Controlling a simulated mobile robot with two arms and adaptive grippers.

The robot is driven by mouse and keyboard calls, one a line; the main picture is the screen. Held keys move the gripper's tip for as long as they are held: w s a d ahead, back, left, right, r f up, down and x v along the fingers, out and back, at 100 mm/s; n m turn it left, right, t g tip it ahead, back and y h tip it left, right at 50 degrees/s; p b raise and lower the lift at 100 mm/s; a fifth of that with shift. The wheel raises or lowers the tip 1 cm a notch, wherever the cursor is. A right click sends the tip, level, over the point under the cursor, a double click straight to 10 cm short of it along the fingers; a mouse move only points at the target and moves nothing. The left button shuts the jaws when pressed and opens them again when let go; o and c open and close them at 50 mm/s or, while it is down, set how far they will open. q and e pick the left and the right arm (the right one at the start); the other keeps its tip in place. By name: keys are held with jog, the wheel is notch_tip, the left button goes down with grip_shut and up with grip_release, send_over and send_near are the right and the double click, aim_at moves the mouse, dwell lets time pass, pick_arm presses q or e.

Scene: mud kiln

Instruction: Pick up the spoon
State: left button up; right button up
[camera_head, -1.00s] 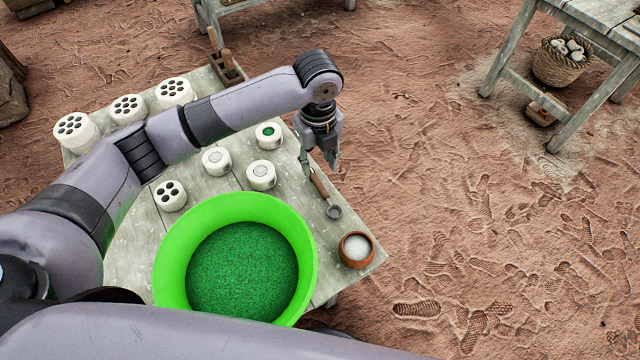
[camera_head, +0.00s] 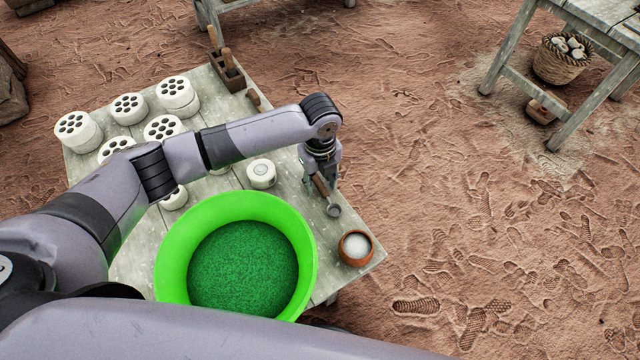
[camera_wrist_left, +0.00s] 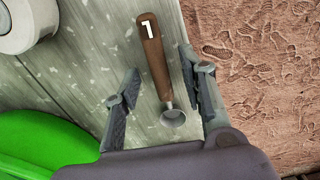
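The spoon (camera_head: 325,194) has a brown wooden handle and a small grey metal bowl. It lies on the table near its right edge. In the left wrist view the spoon (camera_wrist_left: 158,65) sits between the two spread fingers, with a white "1" on its handle and its bowl toward the gripper's base. My left gripper (camera_head: 322,182) points down over the spoon. In the wrist view the left gripper (camera_wrist_left: 160,95) is open, with a gap on each side of the spoon. My right gripper is not in view.
A large green bowl of green material (camera_head: 165,262) stands left of the spoon. A small brown pot with white contents (camera_head: 357,247) stands at the near right table corner. White perforated cylinders (camera_head: 78,130) and a white round piece (camera_head: 261,174) stand on the table (camera_head: 130,255).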

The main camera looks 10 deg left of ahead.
pick_arm(q)
grip_shut()
dwell(0.5)
